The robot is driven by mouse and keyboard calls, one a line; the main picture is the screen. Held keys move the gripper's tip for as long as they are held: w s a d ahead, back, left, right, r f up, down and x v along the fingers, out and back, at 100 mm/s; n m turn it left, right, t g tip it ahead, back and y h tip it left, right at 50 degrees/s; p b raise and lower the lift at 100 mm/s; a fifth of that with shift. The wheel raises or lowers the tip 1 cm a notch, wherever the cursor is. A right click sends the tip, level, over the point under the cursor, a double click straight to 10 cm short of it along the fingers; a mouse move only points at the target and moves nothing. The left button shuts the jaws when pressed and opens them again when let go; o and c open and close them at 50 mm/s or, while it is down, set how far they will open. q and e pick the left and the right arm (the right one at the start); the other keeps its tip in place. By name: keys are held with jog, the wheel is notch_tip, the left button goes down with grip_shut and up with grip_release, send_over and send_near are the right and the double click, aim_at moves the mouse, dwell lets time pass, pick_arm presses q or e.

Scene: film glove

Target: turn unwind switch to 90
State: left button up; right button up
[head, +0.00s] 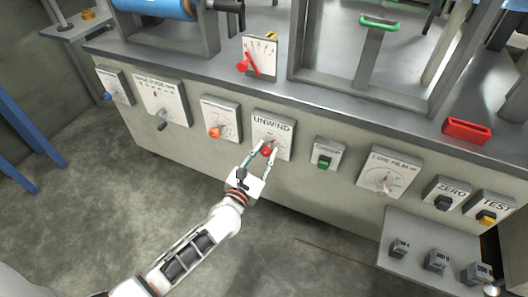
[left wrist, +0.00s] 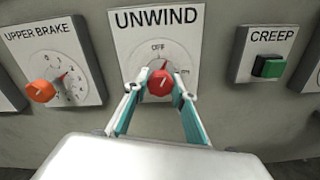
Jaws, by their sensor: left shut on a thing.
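The unwind switch is a red knob (left wrist: 160,84) on a white plate labelled UNWIND (left wrist: 157,40), with OFF at the top of its dial and another mark to the right. In the left wrist view the two teal-and-white fingers (left wrist: 160,92) sit on either side of the knob. My right gripper is not in view.
The UPPER BRAKE plate with an orange knob (left wrist: 40,91) is to the left. The CREEP plate with a green switch (left wrist: 269,67) is to the right. A red tray (head: 467,131) sits on the machine's top ledge. Open floor lies in front.

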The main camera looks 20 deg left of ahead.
pick_arm(q)
jog(key=shift+r+m, duration=0.15)
jog(key=shift+m, duration=0.85)
jog(key=shift+m+p, duration=0.45)
jog(key=shift+m, duration=0.45)
jog(key=m, duration=0.2)
jog(key=shift+m+p, duration=0.3)
jog(key=shift+p, duration=0.1)
jog(key=m+p, duration=0.1)
jog(key=m, duration=0.3)
jog(key=shift+m, duration=1)
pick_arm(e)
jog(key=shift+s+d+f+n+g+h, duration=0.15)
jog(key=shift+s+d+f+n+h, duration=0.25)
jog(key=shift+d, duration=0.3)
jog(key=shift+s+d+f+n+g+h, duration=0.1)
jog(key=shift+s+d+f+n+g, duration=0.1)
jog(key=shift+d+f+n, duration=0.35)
pick_arm(q)
jog(key=shift+a, duration=0.1)
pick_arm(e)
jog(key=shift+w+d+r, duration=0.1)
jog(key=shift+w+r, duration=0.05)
pick_arm(q)
jog(key=o, duration=1.1)
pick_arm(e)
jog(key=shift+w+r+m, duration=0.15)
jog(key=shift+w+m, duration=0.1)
